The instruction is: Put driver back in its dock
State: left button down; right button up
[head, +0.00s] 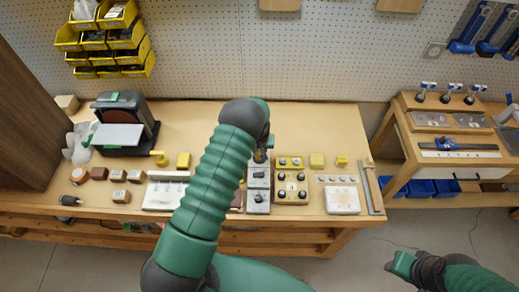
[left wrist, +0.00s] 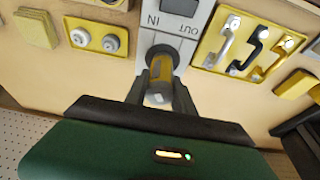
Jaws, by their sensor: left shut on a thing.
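The driver (left wrist: 161,68), with a yellow and grey handle, is between the two dark fingers of my left gripper (left wrist: 160,95) in the left wrist view. The gripper is shut on it. The driver is in line with a grey panel marked IN and OUT (left wrist: 182,28), which looks like the dock. I cannot tell whether its tip is inside the dock. In the head view my left gripper (head: 261,150) is above the back end of the grey panel (head: 258,198), and my arm hides much around it. My right gripper (head: 398,266) is low at the right, away from the bench.
A yellow panel with knobs (head: 291,187) stands right beside the grey panel. A white panel (head: 163,190) is to the left, partly behind my arm. A sander (head: 124,130) and several small blocks are at the left.

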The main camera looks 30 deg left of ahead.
pick_arm(q)
jog(key=shift+f+b, duration=0.55)
jog(key=shift+f, duration=0.05)
dwell(0.5)
jog(key=c, duration=1)
grip_release()
jog(key=shift+o, duration=0.4)
jog(key=shift+o, duration=0.9)
jog(key=shift+r+p, duration=2.15)
jog(key=shift+r, duration=1.45)
